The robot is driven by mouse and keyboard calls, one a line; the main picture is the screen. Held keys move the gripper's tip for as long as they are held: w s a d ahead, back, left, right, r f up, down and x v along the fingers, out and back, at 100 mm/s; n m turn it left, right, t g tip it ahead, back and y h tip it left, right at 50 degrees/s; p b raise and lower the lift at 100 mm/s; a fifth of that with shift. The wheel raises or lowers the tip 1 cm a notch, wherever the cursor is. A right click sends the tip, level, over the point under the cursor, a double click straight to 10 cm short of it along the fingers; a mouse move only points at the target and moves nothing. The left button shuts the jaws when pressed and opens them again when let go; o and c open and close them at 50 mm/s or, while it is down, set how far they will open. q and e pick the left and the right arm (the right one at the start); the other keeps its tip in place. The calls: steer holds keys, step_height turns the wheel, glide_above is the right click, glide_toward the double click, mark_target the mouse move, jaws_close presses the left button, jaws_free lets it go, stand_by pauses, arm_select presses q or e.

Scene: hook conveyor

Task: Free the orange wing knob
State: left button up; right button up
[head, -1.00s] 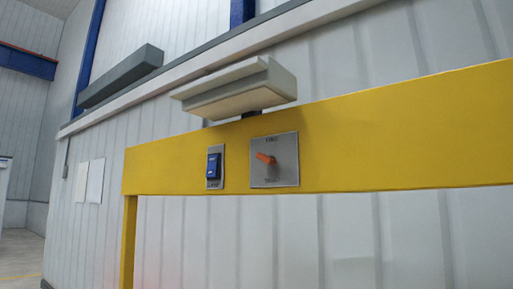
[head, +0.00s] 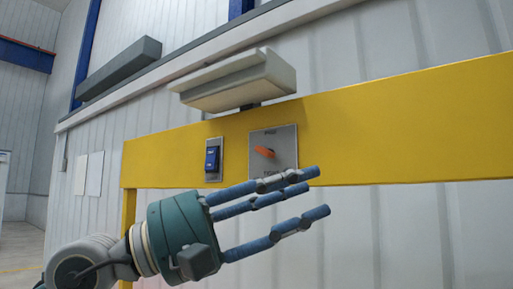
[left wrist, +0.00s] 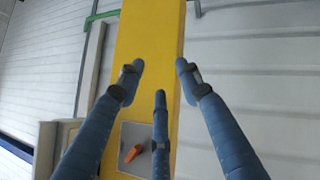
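The orange wing knob (head: 265,152) sits on a square grey plate (head: 285,137) on the yellow beam. It is tilted slightly from horizontal in the head view. It also shows in the left wrist view (left wrist: 134,153), low and left of centre, beside the single middle finger. My left gripper (head: 314,190) has three blue fingers, spread apart and empty. In the head view its fingertips overlap the lower edge of the beam, below and right of the knob. I cannot tell the gap in depth. My right gripper is not in view.
A blue rocker switch (head: 212,159) on its own plate is left of the knob. A pale ledge-like housing (head: 235,82) juts out above the plates. The yellow beam (head: 400,130) is bare to the right. A corrugated wall stands behind.

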arm_select(q)
steer(key=w+a+r+m+t+y, duration=0.2)
steer(key=w+a+r+t+y, duration=0.1)
steer(key=t+y, duration=0.7)
steer(key=y, duration=0.1)
glide_toward(261, 148)
steer(key=p+x, duration=0.3)
steer(key=x, duration=0.4)
steer(key=shift+w+d+p, duration=0.1)
steer(key=shift+p, duration=0.3)
steer(key=shift+w+d, duration=0.3)
steer(key=shift+w, duration=0.15)
steer(key=shift+f, duration=0.1)
jaws_close()
